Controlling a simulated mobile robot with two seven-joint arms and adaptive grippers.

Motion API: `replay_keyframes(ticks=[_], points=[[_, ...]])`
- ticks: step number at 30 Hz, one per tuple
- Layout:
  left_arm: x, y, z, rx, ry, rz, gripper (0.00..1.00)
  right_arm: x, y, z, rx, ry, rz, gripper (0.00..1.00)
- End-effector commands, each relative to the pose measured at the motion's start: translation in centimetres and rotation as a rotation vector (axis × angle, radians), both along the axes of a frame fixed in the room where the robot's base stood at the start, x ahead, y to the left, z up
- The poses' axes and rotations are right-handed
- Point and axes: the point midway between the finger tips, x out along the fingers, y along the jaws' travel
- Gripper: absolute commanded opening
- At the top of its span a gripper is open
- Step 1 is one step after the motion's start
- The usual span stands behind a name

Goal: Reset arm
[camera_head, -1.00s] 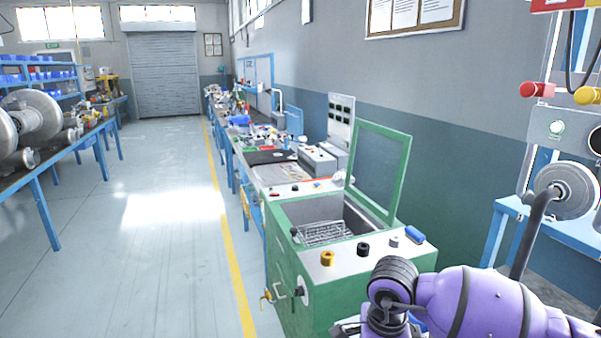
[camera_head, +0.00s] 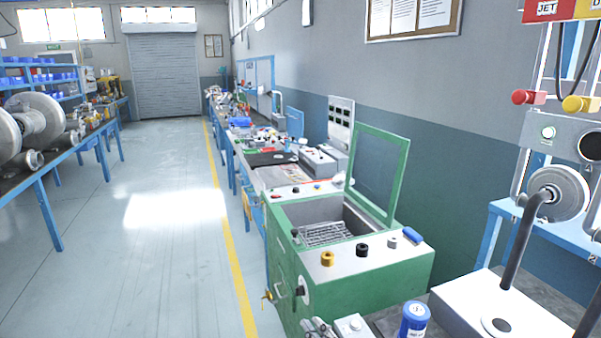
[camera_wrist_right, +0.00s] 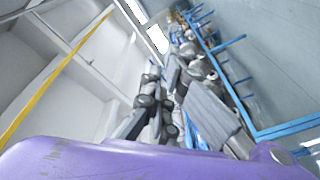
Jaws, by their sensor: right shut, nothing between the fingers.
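My right gripper (camera_head: 318,328) shows only as small grey parts at the bottom edge of the head view, in front of the green cabinet. It is shut and empty. Most of it is cut off by the picture edge. A smooth purple link of my right arm (camera_wrist_right: 150,160) fills the bottom of the right wrist view. My left arm and gripper are not in view.
The green cabinet (camera_head: 370,285) stands close ahead with its lid (camera_head: 378,170) raised and a wire basket (camera_head: 322,234) inside. A blue can (camera_head: 413,319) and a white box (camera_head: 352,326) stand near the bottom edge. Floor (camera_head: 120,260) is clear at left.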

Motion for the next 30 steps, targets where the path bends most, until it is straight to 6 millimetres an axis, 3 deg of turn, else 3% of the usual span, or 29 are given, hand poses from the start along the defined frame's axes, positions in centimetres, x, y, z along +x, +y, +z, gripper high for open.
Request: replay_keyframes(ticks=[1,3,8,12,15,18,21,25,30], points=[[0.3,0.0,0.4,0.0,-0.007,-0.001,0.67,-1.1,-2.0,-3.1,0.07,0.126,-0.076,0.0],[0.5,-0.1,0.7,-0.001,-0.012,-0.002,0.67,-2.9,-4.6,-7.4,0.152,0.287,-0.171,0.0],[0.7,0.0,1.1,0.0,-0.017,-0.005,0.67,-9.0,-8.9,-16.0,0.312,0.593,-0.357,0.0],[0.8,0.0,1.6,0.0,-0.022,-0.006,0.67,-16.5,-11.9,-22.1,0.432,0.81,-0.508,0.0],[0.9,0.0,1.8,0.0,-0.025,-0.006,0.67,-22.4,-13.6,-25.2,0.504,0.917,-0.611,0.0],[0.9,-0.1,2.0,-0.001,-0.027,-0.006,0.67,-27.3,-14.9,-27.1,0.527,0.981,-0.691,0.0],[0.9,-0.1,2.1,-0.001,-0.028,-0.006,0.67,-30.7,-15.3,-28.3,0.534,1.026,-0.736,0.0],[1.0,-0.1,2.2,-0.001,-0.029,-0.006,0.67,-32.6,-15.5,-28.9,0.53,1.052,-0.756,0.0],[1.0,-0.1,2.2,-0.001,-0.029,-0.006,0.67,-32.7,-15.5,-28.9,0.529,1.053,-0.757,0.0]])
